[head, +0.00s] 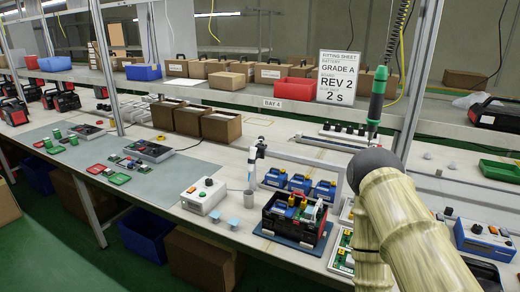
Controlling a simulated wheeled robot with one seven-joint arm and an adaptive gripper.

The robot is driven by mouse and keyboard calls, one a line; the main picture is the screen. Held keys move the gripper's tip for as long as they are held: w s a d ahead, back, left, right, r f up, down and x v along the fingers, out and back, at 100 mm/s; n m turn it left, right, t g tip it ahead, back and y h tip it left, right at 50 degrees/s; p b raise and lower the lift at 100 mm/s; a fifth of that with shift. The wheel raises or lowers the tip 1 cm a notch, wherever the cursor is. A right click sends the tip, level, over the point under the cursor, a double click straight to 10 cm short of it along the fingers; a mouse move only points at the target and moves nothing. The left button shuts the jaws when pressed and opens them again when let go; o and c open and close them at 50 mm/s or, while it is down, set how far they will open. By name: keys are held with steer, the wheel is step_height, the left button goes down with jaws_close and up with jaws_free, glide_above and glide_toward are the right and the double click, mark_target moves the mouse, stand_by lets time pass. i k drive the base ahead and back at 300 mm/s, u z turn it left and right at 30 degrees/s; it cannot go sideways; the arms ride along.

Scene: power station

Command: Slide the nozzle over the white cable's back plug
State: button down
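An open black and red power station (292,222) stands on a blue mat (289,241) at the front edge of the bench. Yellow plugs or terminals (296,201) and a whitish part (319,211) show inside it. I cannot make out which piece is the white cable or its back plug. My beige-sleeved arm fills the lower right. My gripper does not show.
A white control box (203,195) stands left of the power station. Blue battery packs (299,184) stand behind it under a grey frame. A green-handled driver (377,95) hangs near my arm. Trays of boards (344,249) lie to the right, partly hidden by my arm.

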mark_target(256, 158)
steer(key=u, duration=0.05)
steer(key=k, duration=0.45)
steer(key=u, duration=0.4)
steer(key=i, duration=1)
steer(key=u, duration=0.3)
